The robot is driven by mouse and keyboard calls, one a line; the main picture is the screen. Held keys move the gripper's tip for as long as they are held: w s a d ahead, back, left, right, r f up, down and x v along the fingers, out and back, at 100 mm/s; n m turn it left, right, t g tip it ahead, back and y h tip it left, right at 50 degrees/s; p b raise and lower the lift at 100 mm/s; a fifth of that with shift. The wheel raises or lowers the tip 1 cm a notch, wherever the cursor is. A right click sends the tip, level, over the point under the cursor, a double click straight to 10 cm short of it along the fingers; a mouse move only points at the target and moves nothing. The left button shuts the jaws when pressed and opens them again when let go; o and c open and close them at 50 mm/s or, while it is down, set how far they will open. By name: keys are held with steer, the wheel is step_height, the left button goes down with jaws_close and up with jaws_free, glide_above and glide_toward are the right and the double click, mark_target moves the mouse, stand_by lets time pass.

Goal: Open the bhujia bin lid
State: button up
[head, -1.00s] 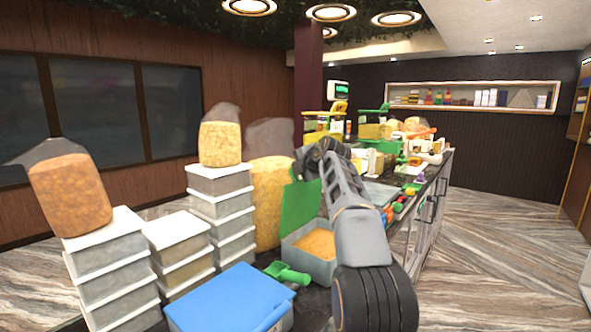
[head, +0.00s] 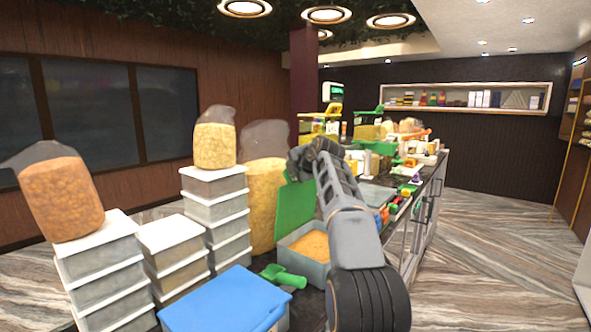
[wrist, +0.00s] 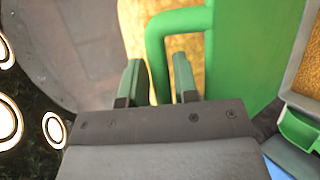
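The bhujia bin (head: 303,269) is a grey tub filled with orange bhujia (head: 312,245). Its green lid (head: 294,212) stands raised, roughly upright, at the bin's far left side. In the wrist view, the lid (wrist: 253,45) fills the upper right, with its green loop handle (wrist: 158,60) beside it. My gripper (wrist: 158,82) has its two fingers apart, with one bar of the handle between them. Whether the fingers touch the bar is hard to tell. In the head view, my gripper (head: 305,165) is at the lid's upper edge, its fingers mostly hidden by my arm.
A green scoop (head: 284,277) lies beside the bin, near a blue lid (head: 225,302). Stacked white-lidded boxes (head: 215,215) and snack bags (head: 60,195) crowd the left. A large bag (head: 265,190) stands behind the lid. Counter goods (head: 405,165) lie beyond my arm.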

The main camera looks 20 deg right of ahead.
steer(key=a+b+v, duration=0.1)
steer(key=b+v, duration=0.1)
steer(key=v, duration=1.1)
steer(key=shift+s+d+r, duration=0.25)
steer(key=shift+s+d, duration=0.05)
steer(key=shift+d, duration=0.2)
